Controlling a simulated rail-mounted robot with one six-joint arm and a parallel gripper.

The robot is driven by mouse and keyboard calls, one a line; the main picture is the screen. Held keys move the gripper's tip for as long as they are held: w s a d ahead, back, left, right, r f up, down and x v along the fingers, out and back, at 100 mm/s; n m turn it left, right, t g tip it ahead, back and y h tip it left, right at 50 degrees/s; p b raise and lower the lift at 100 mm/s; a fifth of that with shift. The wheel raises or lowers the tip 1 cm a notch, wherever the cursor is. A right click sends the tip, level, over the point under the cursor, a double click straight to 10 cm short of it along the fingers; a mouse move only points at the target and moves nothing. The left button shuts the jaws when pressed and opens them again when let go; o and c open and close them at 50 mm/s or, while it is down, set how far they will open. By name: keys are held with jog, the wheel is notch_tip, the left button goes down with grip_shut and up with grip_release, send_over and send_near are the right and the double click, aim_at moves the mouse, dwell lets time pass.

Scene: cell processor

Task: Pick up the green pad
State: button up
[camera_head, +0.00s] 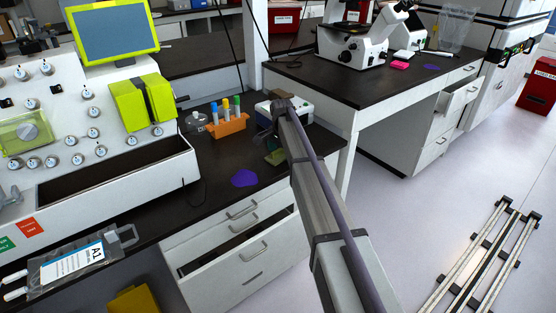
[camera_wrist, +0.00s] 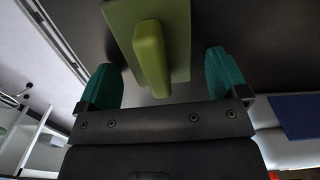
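The green pad (camera_wrist: 178,50) is a flat green plate with a raised, lighter green grip block (camera_wrist: 151,58) on it. In the wrist view it lies ahead of my gripper (camera_wrist: 160,78). The two teal fingers are open, one on each side of the block, with gaps between them and it. I cannot tell the remaining distance along the fingers. In the head view the green pad (camera_head: 275,158) shows partly on the dark bench under my gripper (camera_head: 267,142), and my arm hides part of this area.
An orange rack (camera_head: 228,125) with several coloured-cap tubes stands behind and left of my gripper. A white device (camera_head: 296,112) stands close behind it. A purple pad (camera_head: 244,178) lies to the front left on the bench. An open drawer (camera_head: 238,240) juts out below.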

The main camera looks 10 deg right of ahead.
jog(key=c, duration=0.9)
jog(key=shift+r, duration=0.1)
jog(key=shift+c, duration=0.2)
notch_tip(320, 180, up, 10)
jog(key=p, duration=1)
jog(key=shift+r, duration=0.15)
jog(key=shift+f, duration=0.2)
jog(key=o, duration=0.4)
jog(key=c, duration=0.8)
